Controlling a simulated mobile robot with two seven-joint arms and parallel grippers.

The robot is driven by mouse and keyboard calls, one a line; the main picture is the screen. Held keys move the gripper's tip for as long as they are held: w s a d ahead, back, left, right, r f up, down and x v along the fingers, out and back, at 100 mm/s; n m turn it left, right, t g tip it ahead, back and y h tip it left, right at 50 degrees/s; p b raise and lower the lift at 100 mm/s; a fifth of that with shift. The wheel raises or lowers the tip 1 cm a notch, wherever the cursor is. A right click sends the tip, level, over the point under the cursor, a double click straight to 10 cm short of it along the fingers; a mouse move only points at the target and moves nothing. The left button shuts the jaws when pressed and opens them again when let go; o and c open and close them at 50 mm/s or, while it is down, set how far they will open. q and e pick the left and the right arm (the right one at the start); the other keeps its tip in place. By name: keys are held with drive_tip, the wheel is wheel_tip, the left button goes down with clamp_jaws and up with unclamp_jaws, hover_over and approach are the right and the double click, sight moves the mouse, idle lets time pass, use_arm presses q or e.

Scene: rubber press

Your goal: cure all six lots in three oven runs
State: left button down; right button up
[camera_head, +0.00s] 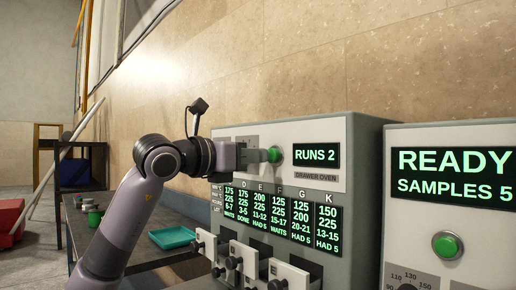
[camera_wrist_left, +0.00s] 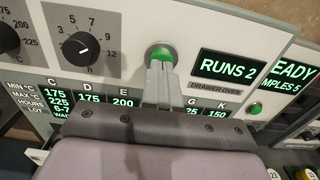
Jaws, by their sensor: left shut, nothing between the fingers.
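The drawer oven (camera_head: 361,160) stands against the wall; its display reads RUNS 2. Its lot table (camera_head: 321,215) shows C and F as WAITS, D as DONE, and E, G and K as HAD 5. My left gripper (camera_head: 258,156) is shut and empty, its fingertips at the oven's green button (camera_head: 275,155). In the left wrist view the shut fingers (camera_wrist_left: 161,80) overlap the lower edge of the button (camera_wrist_left: 160,56); whether they press it I cannot tell. White drawer fronts with black knobs (camera_head: 233,262) show below the table. My right gripper is out of view.
A second machine (camera_head: 391,150) at right reads READY, SAMPLES 5, with a green button (camera_head: 446,245). An hours dial (camera_wrist_left: 79,47) is left of the oven button. A teal tray (camera_head: 172,237) and small green-topped pots (camera_head: 94,216) sit on the bench at left.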

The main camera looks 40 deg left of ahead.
use_arm(q)
drive_tip(key=shift+w, duration=0.55)
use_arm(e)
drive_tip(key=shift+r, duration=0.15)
